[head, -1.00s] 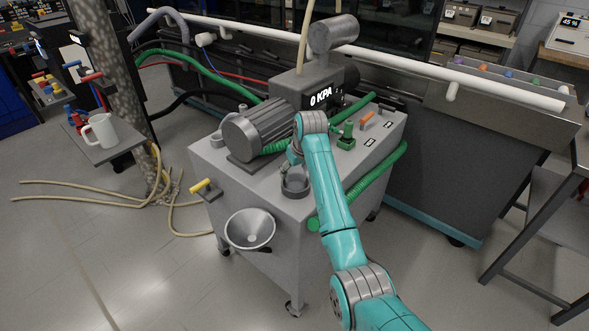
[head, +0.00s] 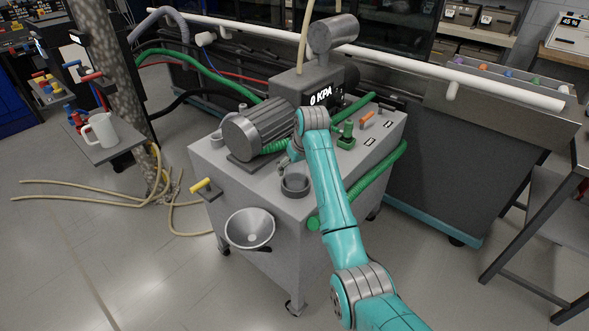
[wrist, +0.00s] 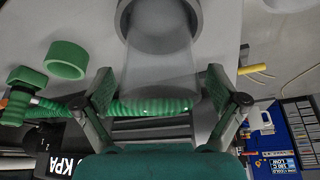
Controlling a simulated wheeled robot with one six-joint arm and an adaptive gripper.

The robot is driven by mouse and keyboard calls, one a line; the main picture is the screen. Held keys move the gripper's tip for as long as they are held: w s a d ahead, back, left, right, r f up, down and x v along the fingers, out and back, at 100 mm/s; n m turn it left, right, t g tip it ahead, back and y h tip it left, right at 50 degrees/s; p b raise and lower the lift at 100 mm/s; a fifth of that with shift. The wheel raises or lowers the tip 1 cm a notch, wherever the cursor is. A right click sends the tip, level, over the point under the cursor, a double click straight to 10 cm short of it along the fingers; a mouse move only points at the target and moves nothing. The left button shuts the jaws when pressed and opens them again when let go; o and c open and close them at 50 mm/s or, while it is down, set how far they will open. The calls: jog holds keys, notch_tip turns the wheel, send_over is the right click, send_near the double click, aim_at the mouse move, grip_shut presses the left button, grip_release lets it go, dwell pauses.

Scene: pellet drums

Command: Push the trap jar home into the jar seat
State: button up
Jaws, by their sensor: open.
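The trap jar (wrist: 160,78), a clear, faintly grey cylinder, shows in the wrist view with its far end at the grey round jar seat (wrist: 204,14). How deep it sits I cannot tell. In the head view the jar seat (head: 295,186) is a grey cup on the cart top; the clear jar is hard to make out there. My gripper (wrist: 160,88) is open, one finger on each side of the jar's near part, with a visible gap at both fingers. In the head view my gripper (head: 284,162) is small and partly hidden behind my wrist, just behind the seat.
The grey cart (head: 235,176) carries a ribbed motor (head: 258,130), a green valve (head: 346,137) and a green hose (head: 375,185). A funnel (head: 250,228) hangs on its front. A green ring (wrist: 66,60) lies beside the seat. A yellow handle (head: 201,185) sticks out left.

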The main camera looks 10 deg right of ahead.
jog(key=a+v, duration=0.1)
jog(key=v, duration=0.9)
jog(key=shift+d+r, duration=0.3)
jog(key=shift+d, duration=0.2)
jog(key=shift+s, duration=0.2)
